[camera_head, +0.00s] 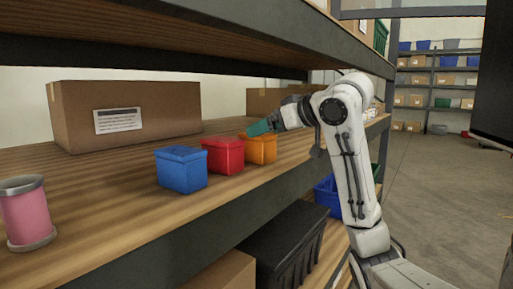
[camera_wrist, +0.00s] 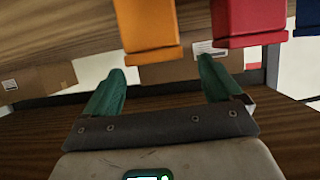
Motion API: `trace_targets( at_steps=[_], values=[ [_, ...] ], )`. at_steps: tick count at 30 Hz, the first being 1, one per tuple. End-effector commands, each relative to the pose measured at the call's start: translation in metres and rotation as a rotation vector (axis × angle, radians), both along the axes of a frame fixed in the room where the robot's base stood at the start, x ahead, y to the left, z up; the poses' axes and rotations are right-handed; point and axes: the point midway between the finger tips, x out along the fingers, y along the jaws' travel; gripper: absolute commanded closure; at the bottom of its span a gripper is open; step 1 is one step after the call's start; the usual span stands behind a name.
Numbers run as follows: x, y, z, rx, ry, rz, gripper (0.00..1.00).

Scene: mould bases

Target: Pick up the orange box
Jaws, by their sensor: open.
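The orange box (camera_head: 261,149) stands on the wooden shelf, at the right end of a row of small boxes. In the wrist view the orange box (camera_wrist: 148,28) is at the top, ahead of and between the green fingers. My gripper (camera_head: 259,128) is at the top of the orange box in the head view, partly covering it. In the wrist view my gripper (camera_wrist: 160,78) has its two green fingers spread wide, with nothing held between them. Whether a finger touches the box cannot be told.
A red box (camera_head: 222,156) stands close beside the orange one, and a blue box (camera_head: 181,170) is left of it. A large cardboard box (camera_head: 125,112) is behind. A pink spool (camera_head: 26,214) stands at far left. An upper shelf (camera_head: 230,32) hangs overhead.

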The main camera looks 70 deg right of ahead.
Motion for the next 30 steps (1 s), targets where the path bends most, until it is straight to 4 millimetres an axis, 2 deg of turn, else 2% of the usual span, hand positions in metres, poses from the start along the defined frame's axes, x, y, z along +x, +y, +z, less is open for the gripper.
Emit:
trace_targets(
  at_steps=[12, 20, 30],
  values=[
    [0.039, -0.016, -0.024, 0.001, 0.001, -0.001, 0.08],
    [0.042, -0.017, -0.025, 0.001, 0.000, 0.000, 0.08],
    [0.041, -0.017, -0.025, 0.001, 0.000, 0.000, 0.40]
  ],
)
